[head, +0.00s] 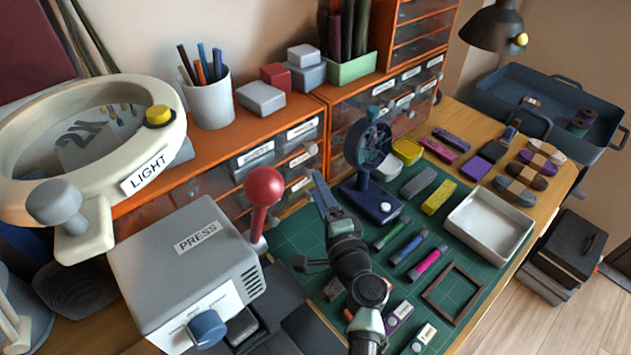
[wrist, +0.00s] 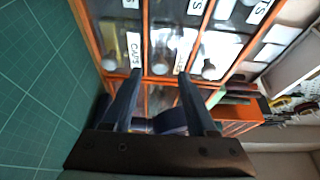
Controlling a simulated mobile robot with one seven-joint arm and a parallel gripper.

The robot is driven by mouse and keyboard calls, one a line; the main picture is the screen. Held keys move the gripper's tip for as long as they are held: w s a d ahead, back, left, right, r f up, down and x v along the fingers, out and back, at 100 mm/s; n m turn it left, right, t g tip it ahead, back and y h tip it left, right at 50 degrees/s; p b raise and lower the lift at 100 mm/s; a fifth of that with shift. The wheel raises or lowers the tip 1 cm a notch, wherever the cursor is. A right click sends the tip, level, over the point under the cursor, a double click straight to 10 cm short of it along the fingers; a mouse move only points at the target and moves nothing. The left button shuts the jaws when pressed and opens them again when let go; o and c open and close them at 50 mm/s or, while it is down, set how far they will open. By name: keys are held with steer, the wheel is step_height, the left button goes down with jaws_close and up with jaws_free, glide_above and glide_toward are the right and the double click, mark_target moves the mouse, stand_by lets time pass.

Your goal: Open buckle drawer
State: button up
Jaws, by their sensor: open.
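The orange cabinet holds clear-fronted drawers with white labels and round knobs. A lower bank of drawers (head: 254,164) shows left of my gripper's tips in the head view, and its fronts look shut. The labels there are too small to read surely, so I cannot tell which is the buckle drawer. My gripper (head: 319,180) is open and points at the drawer fronts. In the wrist view, its two fingers (wrist: 159,75) stand apart with a pale knob (wrist: 157,67) seen between their tips; contact cannot be told. A label (wrist: 135,50) beside it seems to read CAPS.
A grey press (head: 185,262) with a red-balled lever (head: 264,187) stands left of my arm. A dark-blue stand (head: 372,200) with a round head is close to the right. The green mat (head: 300,235) holds pens, a frame (head: 453,294) and a white tray (head: 488,226).

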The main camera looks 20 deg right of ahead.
steer(key=shift+w, duration=1.4)
jaws_close()
stand_by(0.5)
